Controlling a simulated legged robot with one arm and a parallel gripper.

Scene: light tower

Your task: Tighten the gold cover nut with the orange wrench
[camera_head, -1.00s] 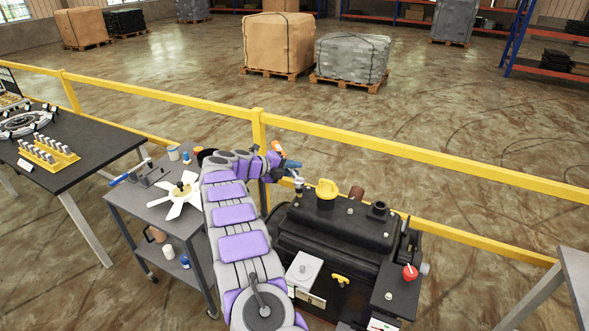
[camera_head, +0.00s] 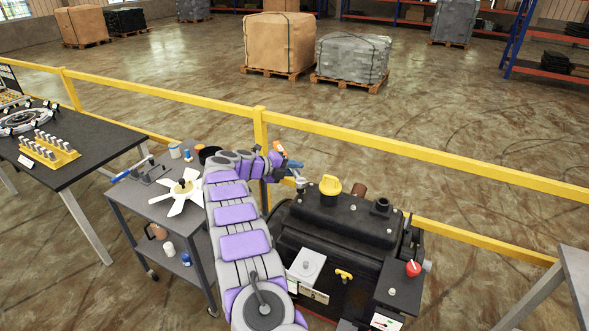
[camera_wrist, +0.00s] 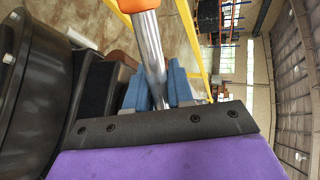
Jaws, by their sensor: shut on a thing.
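My gripper (camera_head: 292,163) is at the end of my outstretched arm, above the far left edge of the black machine (camera_head: 340,222). In the wrist view its blue jaws (camera_wrist: 156,86) are shut on the silver shaft of the orange wrench (camera_wrist: 148,45). The wrench's orange end shows at the top of the wrist view and beside the jaws in the head view (camera_head: 278,147). A silver end hangs just below the jaws in the head view. I cannot clearly make out the gold cover nut in either view.
A yellow cap (camera_head: 330,186) and a red knob (camera_head: 413,268) sit on the machine. A grey cart (camera_head: 150,208) with a white fan (camera_head: 184,200) stands left of my arm. A yellow rail (camera_head: 400,151) runs behind the machine. A dark table (camera_head: 95,160) is further left.

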